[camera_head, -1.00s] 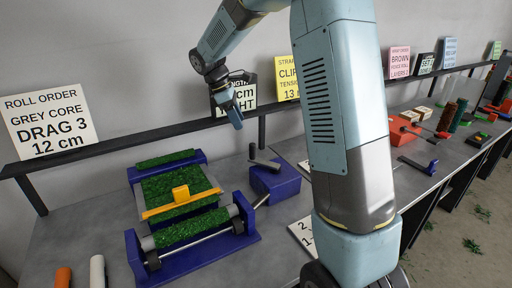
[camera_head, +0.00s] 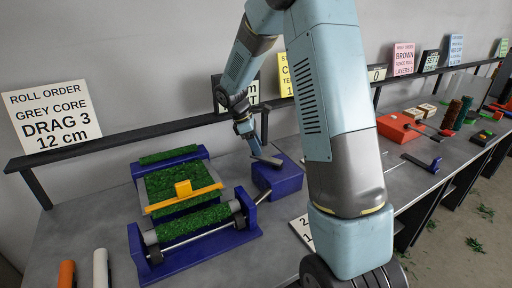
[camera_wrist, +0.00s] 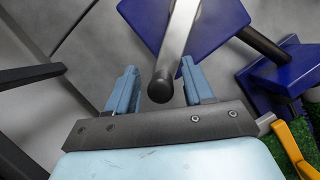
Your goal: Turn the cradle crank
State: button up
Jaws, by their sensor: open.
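The cradle crank is a grey arm (camera_head: 268,160) on top of a blue block (camera_head: 282,178), right of the roller cradle. My gripper (camera_head: 253,148) is at the crank's left end and points down. In the wrist view, my gripper (camera_wrist: 159,68) is open, with one light-blue finger on each side of the crank's dark rounded knob (camera_wrist: 160,88). The knob appears between the fingers with gaps on both sides; its depth relative to them is unclear. The blue cradle (camera_head: 200,250) holds a green grass roll (camera_head: 193,222) with grey ends.
A yellow bar (camera_head: 184,197) lies across the grass sheet left of the crank.

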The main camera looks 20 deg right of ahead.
jog(key=shift+s+d+f, duration=0.1)
jog(key=shift+d+f, duration=0.15)
jog(key=shift+f, duration=0.25)
jog(key=shift+c, duration=0.5)
grip_shut()
jog(key=shift+a, duration=0.15)
